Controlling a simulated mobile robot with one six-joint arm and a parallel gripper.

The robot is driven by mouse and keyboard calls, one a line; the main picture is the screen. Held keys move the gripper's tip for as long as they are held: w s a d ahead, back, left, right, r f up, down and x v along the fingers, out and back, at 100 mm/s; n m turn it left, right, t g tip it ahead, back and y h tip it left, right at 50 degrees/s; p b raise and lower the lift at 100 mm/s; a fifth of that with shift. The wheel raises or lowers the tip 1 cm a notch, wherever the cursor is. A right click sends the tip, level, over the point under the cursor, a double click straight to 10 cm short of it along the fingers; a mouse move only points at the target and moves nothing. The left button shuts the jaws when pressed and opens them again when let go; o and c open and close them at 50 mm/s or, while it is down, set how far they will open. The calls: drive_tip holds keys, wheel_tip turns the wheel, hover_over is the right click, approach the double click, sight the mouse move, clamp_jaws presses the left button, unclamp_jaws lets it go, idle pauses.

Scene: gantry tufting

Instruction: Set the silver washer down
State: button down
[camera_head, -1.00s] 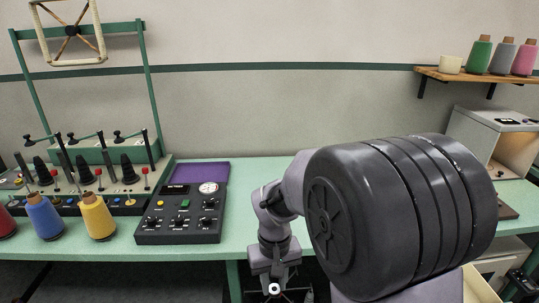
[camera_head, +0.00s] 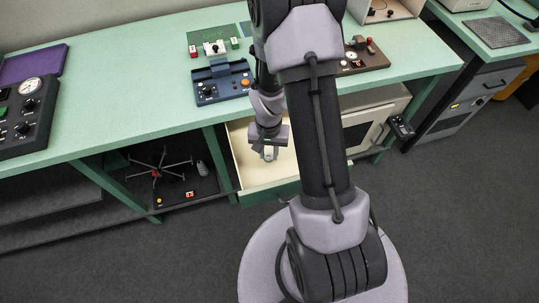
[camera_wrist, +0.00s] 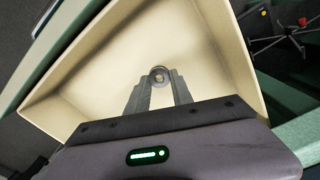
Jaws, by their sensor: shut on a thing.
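The silver washer (camera_wrist: 159,76) is a small grey ring between the fingertips of my gripper (camera_wrist: 159,84) in the wrist view. My gripper is shut on it. Below and around it in that view is the inside of a cream open drawer (camera_wrist: 205,45). In the head view my gripper (camera_head: 268,153) hangs over the same drawer (camera_head: 243,160), which is pulled out under the green table. I cannot tell the exact gap between the washer and the drawer floor.
The green table (camera_head: 150,105) runs above the drawer, with a blue control box (camera_head: 222,88) near its edge. A cream cabinet (camera_head: 365,120) stands right of the drawer.

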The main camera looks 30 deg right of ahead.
wheel_tip(320, 180, down, 4)
drive_tip(key=shift+r+b, duration=0.25)
drive_tip(key=shift+b, duration=0.25)
drive_tip(key=shift+d, duration=0.1)
drive_tip(key=shift+f, duration=0.2)
drive_tip(key=c, duration=1.1)
unclamp_jaws()
drive_tip(key=shift+r, duration=0.1)
